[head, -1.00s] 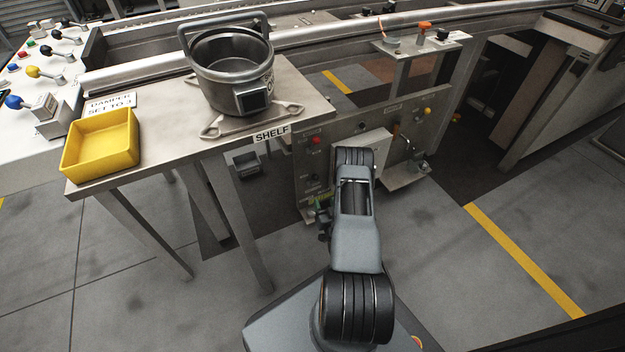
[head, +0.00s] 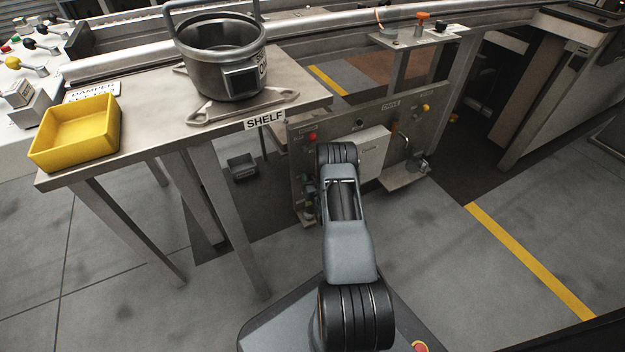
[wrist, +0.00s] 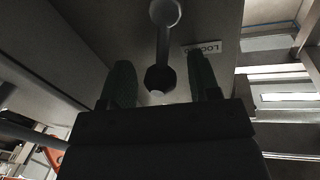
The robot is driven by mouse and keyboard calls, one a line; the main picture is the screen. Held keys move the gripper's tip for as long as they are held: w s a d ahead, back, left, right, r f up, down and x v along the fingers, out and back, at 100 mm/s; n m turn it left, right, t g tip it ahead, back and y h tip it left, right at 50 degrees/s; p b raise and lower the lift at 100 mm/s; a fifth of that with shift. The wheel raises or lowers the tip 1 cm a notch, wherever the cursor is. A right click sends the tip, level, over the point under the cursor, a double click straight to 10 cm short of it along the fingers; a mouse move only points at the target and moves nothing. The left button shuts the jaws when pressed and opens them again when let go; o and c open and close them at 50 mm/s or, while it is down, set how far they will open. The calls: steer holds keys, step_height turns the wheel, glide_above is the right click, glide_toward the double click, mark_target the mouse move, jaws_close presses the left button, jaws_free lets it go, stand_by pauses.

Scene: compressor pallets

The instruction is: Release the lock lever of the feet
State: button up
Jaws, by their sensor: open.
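In the wrist view a lever (wrist: 162,45) stands out against a grey panel. It has a pale round end at the top and a dark knob with a whitish tip at the bottom. A small plate beside it begins with "LOC" (wrist: 205,47); the rest is hard to read. My gripper (wrist: 160,65) is open, with one dark finger on each side of the lever's lower end. I cannot tell whether either finger touches it. In the head view my gripper and the lever are hidden behind my arm, near the left side of the upright control panel (head: 382,112).
A shelf table (head: 150,140) on the left carries a grey pot (head: 213,60) and a yellow tray (head: 75,132). Its legs stand left of my arm. A red button (head: 312,136) and a white box (head: 372,147) are on the panel. Floor on the right is clear.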

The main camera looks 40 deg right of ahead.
jaws_close()
stand_by(0.6)
